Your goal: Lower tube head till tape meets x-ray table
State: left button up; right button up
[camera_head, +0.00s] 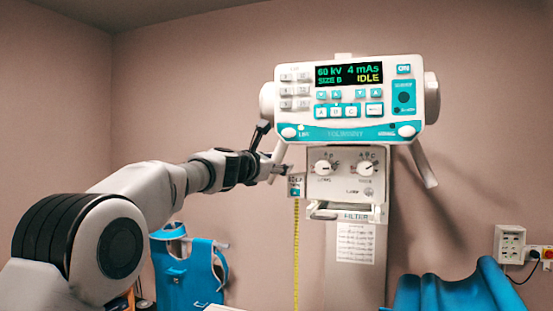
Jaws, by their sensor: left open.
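The tube head (350,130) hangs at the upper middle, with a lit panel reading 60 kV, 4 mAs and IDLE. A grey handle slants down from each side, the left handle (279,151) and the right handle (424,165). The collimator box (345,185) with two dials sits below. A yellow tape (296,250) hangs straight down from its left side and runs out of the bottom of the picture. My left gripper (268,152) is open beside the left handle; I cannot tell whether they touch. The tape's lower end and the x-ray table are not clearly visible.
A blue apron-like item (185,265) hangs at the lower left behind my left arm. Blue curved covers (455,292) stand at the lower right. A wall box with sockets (509,243) is at the far right.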

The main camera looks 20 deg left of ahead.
pick_arm(q)
jog(key=shift+s+a, duration=0.1)
jog(key=shift+s, duration=0.15)
grip_shut()
notch_tip(320, 180, down, 12)
jog(key=b, duration=1.1)
grip_release()
jog(key=v, duration=1.1)
jog(key=shift+s, duration=0.2)
jog(key=shift+w+f, duration=0.1)
jog(key=shift+f, duration=0.05)
